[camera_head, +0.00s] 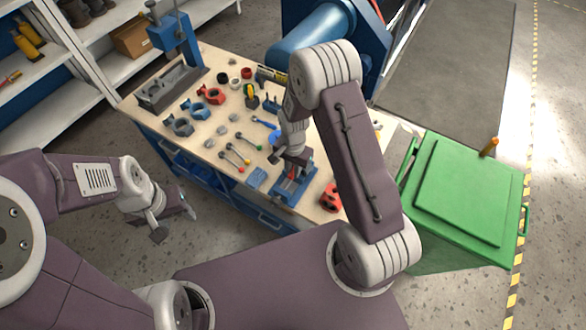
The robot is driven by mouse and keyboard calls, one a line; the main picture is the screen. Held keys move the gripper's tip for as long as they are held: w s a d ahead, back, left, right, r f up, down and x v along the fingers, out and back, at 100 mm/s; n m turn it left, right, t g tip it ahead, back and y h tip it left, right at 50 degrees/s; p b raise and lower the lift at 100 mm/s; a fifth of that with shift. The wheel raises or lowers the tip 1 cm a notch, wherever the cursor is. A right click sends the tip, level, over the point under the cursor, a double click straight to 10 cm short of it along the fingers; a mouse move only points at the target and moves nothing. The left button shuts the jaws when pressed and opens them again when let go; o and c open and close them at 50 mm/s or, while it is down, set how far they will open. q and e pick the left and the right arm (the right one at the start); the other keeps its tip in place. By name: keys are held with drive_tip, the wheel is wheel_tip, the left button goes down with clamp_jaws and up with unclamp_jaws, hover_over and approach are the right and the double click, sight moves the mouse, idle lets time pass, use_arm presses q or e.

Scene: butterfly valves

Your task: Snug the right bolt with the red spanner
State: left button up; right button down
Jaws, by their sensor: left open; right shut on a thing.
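My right gripper (288,160) is low over the front right of the workbench, at a blue fixture (300,186). It is shut on a thin thing that is mostly hidden by the fingers and wrist. A small red part (292,173) shows just below the fingers and looks like the red spanner. The right bolt cannot be made out; the gripper and fixture hide it or it is too small. My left gripper (176,221) is open and empty, over the floor in front of the bench's left side.
The workbench (205,142) holds red and blue valve bodies (210,95), several ball-ended levers (236,155), a blue press (170,35) and a red part (331,197) at its right corner. A green bin (465,190) stands right of it. Shelves are at the left.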

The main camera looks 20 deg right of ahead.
drive_tip(key=shift+r, duration=0.35)
wheel_tip(320, 180, up, 5)
drive_tip(key=p, duration=0.4)
drive_tip(key=shift+f, duration=0.15)
